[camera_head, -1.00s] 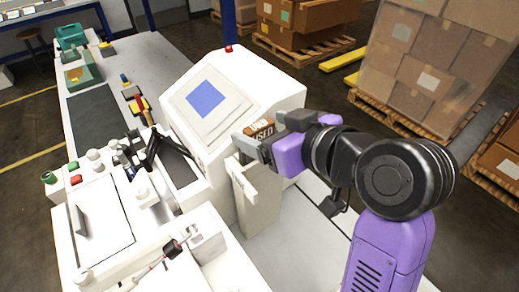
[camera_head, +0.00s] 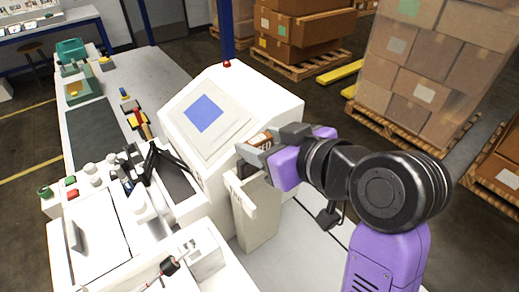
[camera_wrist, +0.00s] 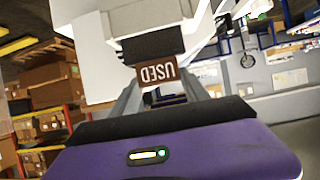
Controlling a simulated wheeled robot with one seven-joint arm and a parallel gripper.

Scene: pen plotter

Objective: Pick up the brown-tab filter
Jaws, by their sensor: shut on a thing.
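The brown-tab filter (camera_wrist: 158,73) shows in the wrist view as a brown tab reading "USED", upside down, between my gripper's fingers. My gripper (camera_wrist: 160,92) is shut on this tab. In the head view, my gripper (camera_head: 256,157) is at the right side of the white machine, above a white open-topped holder (camera_head: 257,212). Part of the brown tab (camera_head: 262,139) shows there just above the fingers. The filter's body is mostly hidden, and I cannot tell how far it sits in the holder.
The white machine (camera_head: 270,98) with a blue screen (camera_head: 201,113) stands close behind and left of my gripper. A long workbench (camera_head: 165,62) with levers and buttons runs left. Boxes on pallets (camera_head: 420,70) stand at the back right.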

